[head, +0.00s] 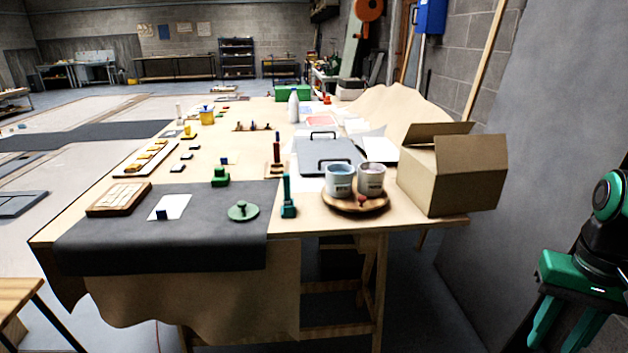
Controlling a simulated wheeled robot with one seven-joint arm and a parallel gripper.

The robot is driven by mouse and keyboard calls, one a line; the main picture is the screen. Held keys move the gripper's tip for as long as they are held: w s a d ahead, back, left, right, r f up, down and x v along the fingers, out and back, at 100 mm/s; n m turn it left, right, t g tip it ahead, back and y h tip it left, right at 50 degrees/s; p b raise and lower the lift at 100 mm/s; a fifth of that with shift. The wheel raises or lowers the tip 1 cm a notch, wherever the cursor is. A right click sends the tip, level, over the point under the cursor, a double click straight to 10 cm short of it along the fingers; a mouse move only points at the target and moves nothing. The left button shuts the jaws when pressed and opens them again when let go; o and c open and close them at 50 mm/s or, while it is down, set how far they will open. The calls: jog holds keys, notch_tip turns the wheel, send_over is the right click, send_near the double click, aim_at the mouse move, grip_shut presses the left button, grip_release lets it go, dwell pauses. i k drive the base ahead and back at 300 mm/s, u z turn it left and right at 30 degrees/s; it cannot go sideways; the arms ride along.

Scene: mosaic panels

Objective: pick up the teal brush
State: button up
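The teal brush (288,198) stands upright near the front edge of the worktable, with a slim handle above a wider block-like base. It is just right of the dark grey mat (160,245) and left of a round wooden tray (355,204). My gripper (561,338) is at the lower right, beyond the table's right end and well away from the brush. Its two dark green fingers are spread apart, with nothing seen between them. The lower finger ends are near or past the picture's bottom edge.
Two cups (339,181) stand on the tray beside the brush. An open cardboard box (455,175) sits at the table's right corner, between my gripper and the brush.

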aim_at(287, 183)
jog(key=u, duration=0.2)
jog(key=i, duration=1.2)
jog(key=u, duration=0.45)
